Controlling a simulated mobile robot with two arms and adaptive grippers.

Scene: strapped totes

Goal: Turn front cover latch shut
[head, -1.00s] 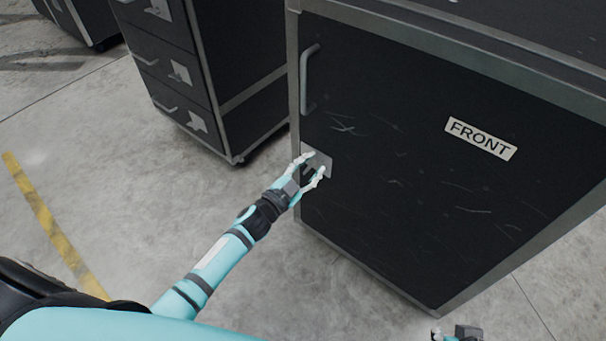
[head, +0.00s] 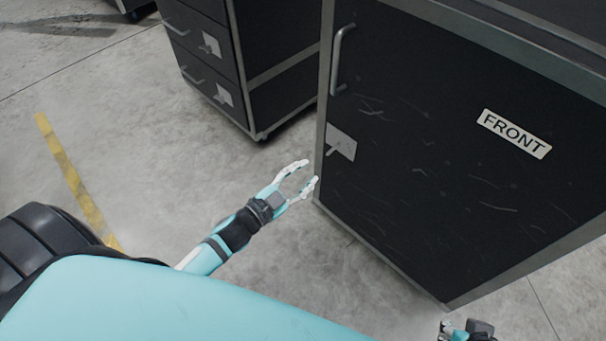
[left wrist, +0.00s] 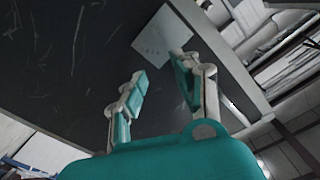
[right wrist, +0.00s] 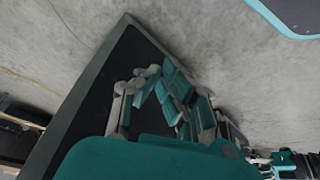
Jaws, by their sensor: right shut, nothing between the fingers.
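The black front cover (head: 430,150) with a FRONT label (head: 514,133) closes the side of a large grey-framed case. Its latch (head: 341,144) is a grey plate with a small lever near the cover's left edge, below a handle (head: 342,60). The latch plate also shows in the left wrist view (left wrist: 163,33). My left gripper (head: 311,172) is open and empty, below and left of the latch and apart from it. My right gripper (head: 466,328) is at the bottom edge of the head view, partly cut off. In the right wrist view its fingers (right wrist: 160,76) are together and empty.
A second black cabinet with drawers (head: 215,60) and several latch plates stands behind to the left, with a gap between it and the case. Concrete floor (head: 150,140) with a yellow line (head: 75,180) is free at the left.

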